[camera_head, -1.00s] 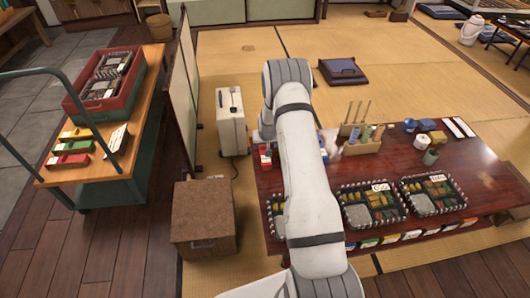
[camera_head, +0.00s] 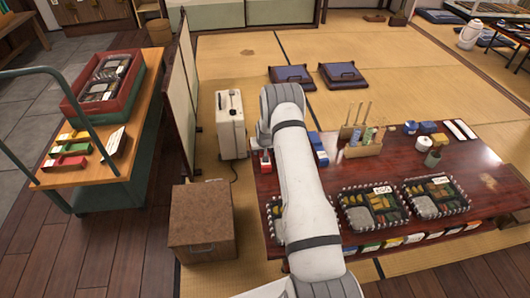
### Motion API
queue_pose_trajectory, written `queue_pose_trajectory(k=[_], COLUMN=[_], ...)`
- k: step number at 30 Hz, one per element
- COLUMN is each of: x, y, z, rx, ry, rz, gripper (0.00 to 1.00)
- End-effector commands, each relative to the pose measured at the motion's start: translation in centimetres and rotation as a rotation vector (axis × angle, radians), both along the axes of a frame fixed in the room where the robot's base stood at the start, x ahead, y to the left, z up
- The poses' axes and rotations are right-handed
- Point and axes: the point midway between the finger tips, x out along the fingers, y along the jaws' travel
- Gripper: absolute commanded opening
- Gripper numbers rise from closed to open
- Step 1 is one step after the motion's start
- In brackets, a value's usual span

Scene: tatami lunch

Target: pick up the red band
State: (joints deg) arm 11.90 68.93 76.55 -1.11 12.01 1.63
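Another small red item (camera_head: 261,165) stands at the left end of the low table, just left of my arm. My arm reaches up over the left part of the table and bends at its top. My gripper is hidden behind the arm.
The cart top (camera_head: 65,181) also holds a red crate (camera_head: 115,111) with packed boxes. A brown box (camera_head: 202,223) and a white case (camera_head: 230,125) stand between cart and table. The low table (camera_head: 470,165) holds several bento trays and a wooden holder (camera_head: 361,150). Coloured tags line its front.

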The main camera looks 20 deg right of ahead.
Motion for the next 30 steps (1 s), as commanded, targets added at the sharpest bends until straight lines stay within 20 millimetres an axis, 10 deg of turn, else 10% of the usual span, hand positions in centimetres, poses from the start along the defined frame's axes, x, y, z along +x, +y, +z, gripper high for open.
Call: queue_pose_trajectory(k=[17, 30], x=[0.0, 0.1], y=[0.1, 0.1], z=[0.5, 8.4], rx=[-0.001, 0.000], ry=[-0.001, -0.001], rz=[0.001, 0.001], gripper=[0.30, 0.30])
